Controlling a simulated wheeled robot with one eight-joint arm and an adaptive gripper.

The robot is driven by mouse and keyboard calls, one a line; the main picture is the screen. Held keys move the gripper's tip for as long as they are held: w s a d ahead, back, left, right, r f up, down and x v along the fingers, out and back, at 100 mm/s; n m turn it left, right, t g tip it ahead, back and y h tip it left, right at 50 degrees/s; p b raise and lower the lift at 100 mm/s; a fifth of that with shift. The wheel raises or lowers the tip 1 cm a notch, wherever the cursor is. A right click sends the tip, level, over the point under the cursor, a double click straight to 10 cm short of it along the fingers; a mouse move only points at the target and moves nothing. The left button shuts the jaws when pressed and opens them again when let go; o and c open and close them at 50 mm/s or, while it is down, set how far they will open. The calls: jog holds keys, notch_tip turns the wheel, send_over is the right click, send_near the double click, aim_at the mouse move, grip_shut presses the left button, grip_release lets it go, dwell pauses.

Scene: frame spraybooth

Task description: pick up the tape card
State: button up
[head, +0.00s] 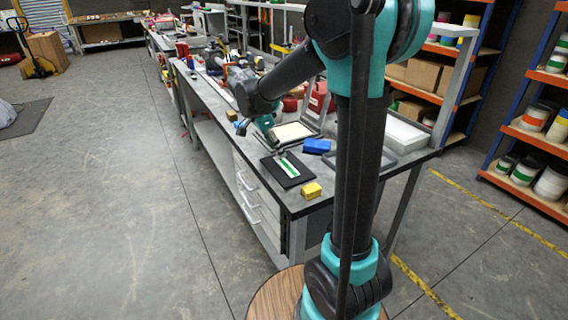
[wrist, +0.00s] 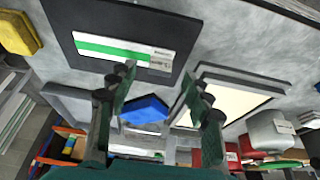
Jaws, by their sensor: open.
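The tape card, white with a green stripe, lies flat on a black mat (head: 270,166) near the front end of the workbench. It shows in the head view (head: 286,166) and at the upper left of the wrist view (wrist: 122,49). My gripper (wrist: 157,86) is open and empty in the wrist view, its two fingers apart. The fingertips appear just below the card's right part in that picture, apart from it. In the head view my gripper is small and partly hidden behind its own wrist, just beyond the mat.
A blue block (head: 316,146) lies right of the mat and a yellow block (head: 311,190) at the bench's near corner. A framed pale panel (head: 293,132) lies behind the mat. Red containers (wrist: 275,130) stand farther back. Shelves with paint cans (head: 533,118) stand at right; the left floor is mostly clear.

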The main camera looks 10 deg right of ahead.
jog(key=shift+x, duration=0.95)
jog(key=c, duration=1)
jog(key=shift+o, duration=0.2)
jog(key=shift+r, duration=0.15)
